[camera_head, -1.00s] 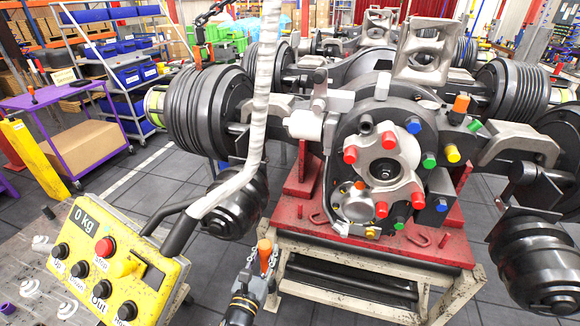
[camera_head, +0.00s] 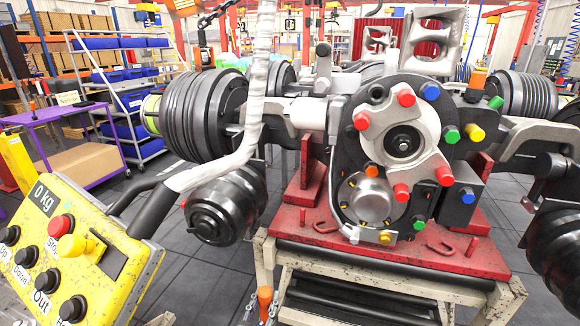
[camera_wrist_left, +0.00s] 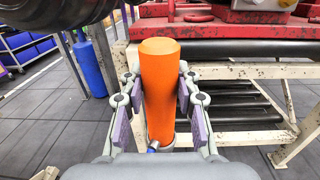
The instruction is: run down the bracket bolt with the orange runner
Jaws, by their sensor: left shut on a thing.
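My left gripper (camera_head: 264,313) is low at the bottom edge of the head view, in front of the red stand. It is shut on the orange runner (camera_wrist_left: 159,88), an upright orange cylinder between its fingers in the left wrist view. The runner's orange top also shows in the head view (camera_head: 265,294). The axle housing (camera_head: 345,135) stands up and to the right of the gripper, with a pale bracket (camera_head: 432,125) and several coloured caps on its face. I cannot tell which fastener is the bracket bolt. My right gripper is not in view.
The housing rests on a red stand (camera_head: 455,258) over a cream frame (camera_head: 285,275). A yellow control box (camera_head: 60,255) and a pale wrapped hoist arm (camera_head: 262,75) are at left. A dark round canister (camera_head: 225,208) hangs near the gripper. Grey floor lies between.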

